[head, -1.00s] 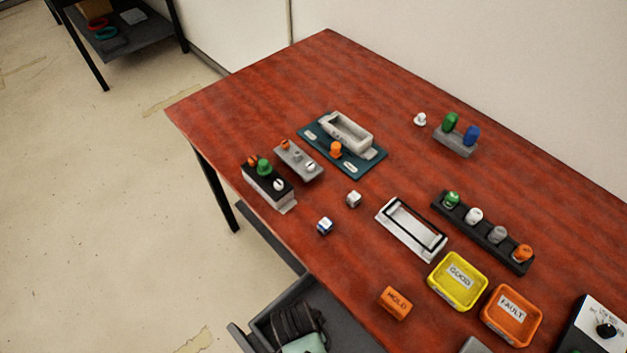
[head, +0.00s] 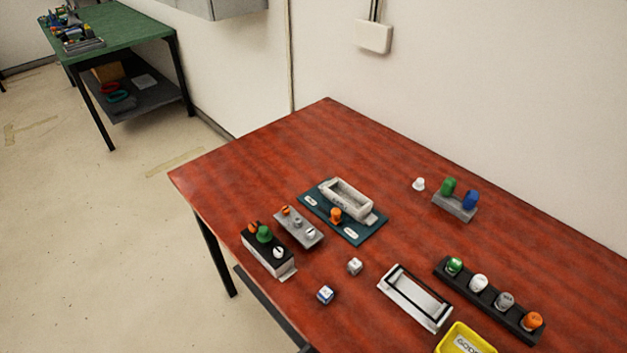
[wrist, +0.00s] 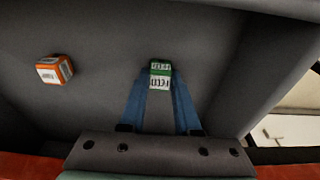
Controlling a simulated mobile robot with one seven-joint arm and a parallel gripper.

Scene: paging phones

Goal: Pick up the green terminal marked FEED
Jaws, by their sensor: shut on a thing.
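The green terminal (wrist: 160,82) shows in the wrist view as a small block with a green band and white faces marked FEED. My gripper (wrist: 160,70) has two blue fingers shut on it, one at each side. The block is at the fingertips, against a dark grey surface that looks like the inside of a drawer. I cannot tell whether it touches that surface. The gripper does not show in the head view.
An orange block with a white label (wrist: 54,70) lies left on the grey surface. In the head view, the red table (head: 250,150) holds a teal board (head: 360,233), a dark peg rail (head: 500,305), a white frame (head: 400,305) and a yellow tray (head: 470,335).

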